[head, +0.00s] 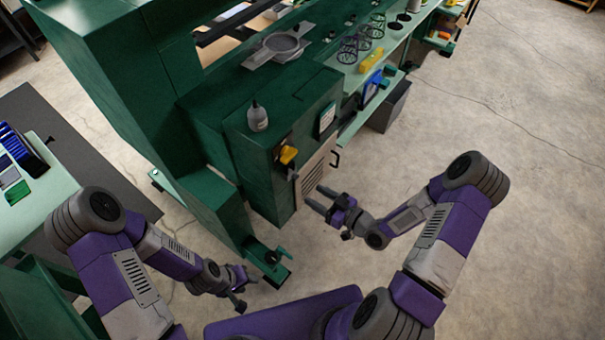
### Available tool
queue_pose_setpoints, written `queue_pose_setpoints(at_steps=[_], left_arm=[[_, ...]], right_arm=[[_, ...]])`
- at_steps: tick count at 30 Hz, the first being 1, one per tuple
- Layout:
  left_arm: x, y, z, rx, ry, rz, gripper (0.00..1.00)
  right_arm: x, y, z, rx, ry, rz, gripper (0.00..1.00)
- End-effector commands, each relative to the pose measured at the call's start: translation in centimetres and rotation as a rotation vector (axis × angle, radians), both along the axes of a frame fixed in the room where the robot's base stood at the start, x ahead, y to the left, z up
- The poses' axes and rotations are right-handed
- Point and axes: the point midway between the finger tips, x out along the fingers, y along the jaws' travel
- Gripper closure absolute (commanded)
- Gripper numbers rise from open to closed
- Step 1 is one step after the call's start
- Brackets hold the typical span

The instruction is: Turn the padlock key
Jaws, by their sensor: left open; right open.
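A small yellow piece (288,155), which looks like the padlock, is on the front of the green machine cabinet (262,185). A dark part shows beside it, and a short grey part hangs below it. I cannot make out the key at this size. My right gripper (316,197) is open and empty, below and to the right of the yellow piece, apart from it, in front of the pale vented panel. My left gripper (245,288) is open, low near the foot of the machine, well away from the yellow piece.
A grey bottle (257,117) stands on the cabinet top. A dark door handle (335,159) sticks out right of the vented panel (313,170). A green foot with a knob (270,262) juts out near my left gripper. A grey bin (391,106) stands further back. Floor at right is clear.

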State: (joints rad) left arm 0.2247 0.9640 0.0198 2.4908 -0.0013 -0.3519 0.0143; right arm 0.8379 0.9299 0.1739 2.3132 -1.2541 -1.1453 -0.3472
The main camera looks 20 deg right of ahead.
Motion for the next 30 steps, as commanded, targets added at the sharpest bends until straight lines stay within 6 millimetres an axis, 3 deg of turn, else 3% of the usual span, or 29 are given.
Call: queue_pose_setpoints(at_steps=[3, 6, 19, 30], left_arm=[[0.0, 0.0, 0.6, 0.0, 0.0, 0.0, 0.57], [0.0, 0.0, 0.7, 0.0, 0.0, 0.0, 0.57], [0.0, 0.0, 0.5, 0.0, 0.0, 0.0, 0.57], [0.0, 0.0, 0.5, 0.0, 0.0, 0.0, 0.57]], right_arm=[[-0.3, -0.8, 2.2, 0.002, -0.109, 0.014, 0.49], [-0.2, -0.7, 2.7, 0.002, -0.146, 0.024, 0.49], [4.6, 3.1, 2.7, 0.003, -0.149, 0.027, 0.49], [5.5, 3.7, 2.7, 0.003, -0.145, 0.025, 0.49]])
